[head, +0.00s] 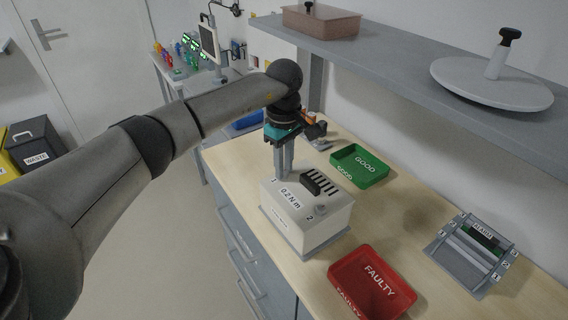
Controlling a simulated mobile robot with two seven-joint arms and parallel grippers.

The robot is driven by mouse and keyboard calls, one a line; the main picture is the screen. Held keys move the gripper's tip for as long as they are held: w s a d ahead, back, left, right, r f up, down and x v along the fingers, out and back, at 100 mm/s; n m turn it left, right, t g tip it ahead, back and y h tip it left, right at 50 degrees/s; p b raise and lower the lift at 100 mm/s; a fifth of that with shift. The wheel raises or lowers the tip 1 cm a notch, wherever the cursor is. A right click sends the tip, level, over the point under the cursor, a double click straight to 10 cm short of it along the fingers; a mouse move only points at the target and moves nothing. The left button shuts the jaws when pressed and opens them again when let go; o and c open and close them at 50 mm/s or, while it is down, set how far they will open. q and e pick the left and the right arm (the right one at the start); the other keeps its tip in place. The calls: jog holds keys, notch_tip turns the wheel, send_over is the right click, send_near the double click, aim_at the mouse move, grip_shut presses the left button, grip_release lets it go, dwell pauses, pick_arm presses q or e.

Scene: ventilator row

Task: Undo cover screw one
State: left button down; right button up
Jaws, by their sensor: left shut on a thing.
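A white ventilator unit (305,223) stands on the wooden bench, with dark vent slots and a dark handle on its top cover. The cover bears the labels "0.2 N·m", "1" and "2". A round screw head (320,210) shows near the label 2. My left gripper (284,178) points straight down onto the cover's corner at label 1, with its fingers shut. Cover screw one is hidden between the fingertips. My right gripper is not in view.
A green GOOD tray (360,181) lies behind the unit and a red FAULTY tray (398,301) lies to its right. A grey labelled rack (447,258) stands further right. A grey shelf (400,68) overhangs the bench's back. Bare wood lies between the trays.

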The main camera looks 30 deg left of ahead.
pick_arm(q)
jog(key=n+p, duration=0.1)
jog(key=n, duration=0.5)
jog(key=shift+r+n, duration=0.1)
jog(key=shift+n, duration=0.2)
jog(key=n+p, duration=0.1)
jog(key=n, duration=0.5)
jog(key=shift+p, duration=0.3)
jog(key=n+p, duration=0.2)
jog(key=n, duration=0.4)
jog(key=shift+n, duration=0.4)
jog(key=n+p, duration=0.2)
jog(key=n, duration=0.3)
jog(key=shift+n, duration=0.3)
jog(key=c, duration=0.7)
grip_release()
notch_tip(320, 180, up, 15)
jog(key=shift+r, duration=0.1)
